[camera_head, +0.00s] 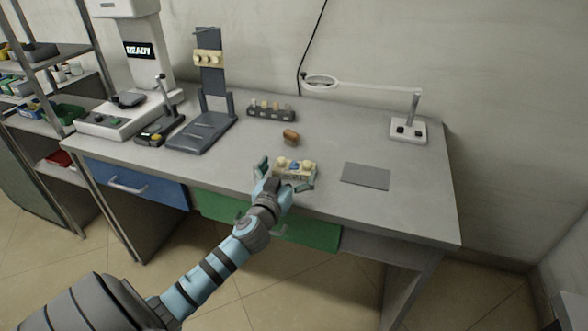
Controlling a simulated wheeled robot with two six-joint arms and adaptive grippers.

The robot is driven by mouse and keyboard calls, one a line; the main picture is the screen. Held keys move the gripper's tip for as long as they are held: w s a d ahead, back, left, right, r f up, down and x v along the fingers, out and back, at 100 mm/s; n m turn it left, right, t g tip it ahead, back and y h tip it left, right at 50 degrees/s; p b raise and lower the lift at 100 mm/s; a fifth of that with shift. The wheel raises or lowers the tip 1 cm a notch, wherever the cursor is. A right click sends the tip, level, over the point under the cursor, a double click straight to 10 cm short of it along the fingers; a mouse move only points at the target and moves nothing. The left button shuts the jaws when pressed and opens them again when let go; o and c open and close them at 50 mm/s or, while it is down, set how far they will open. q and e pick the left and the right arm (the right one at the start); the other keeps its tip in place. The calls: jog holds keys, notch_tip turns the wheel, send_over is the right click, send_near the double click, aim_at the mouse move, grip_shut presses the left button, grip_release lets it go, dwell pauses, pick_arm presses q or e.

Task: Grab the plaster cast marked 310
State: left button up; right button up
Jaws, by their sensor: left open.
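A small cream plaster cast (307,166) with rounded bumps lies on the grey bench near its front edge. Its marking is too small to read. My left gripper (286,176) is open, with one finger on each side of the cast; I cannot tell whether they touch it. The gripper hides the cast's near side. Another cream cast (208,58) is mounted on the upright dark stand at the back. My right gripper is not in view.
A brown object (290,136) lies just behind the cast. A dark rack (271,112) with small pieces stands farther back. A flat grey plate (366,176) lies to the right, with a ring-arm device (407,130) behind it. The bench's right front is clear.

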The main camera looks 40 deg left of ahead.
pick_arm(q)
jog(key=shift+x, duration=1.15)
jog(key=shift+s+f, duration=0.1)
grip_shut()
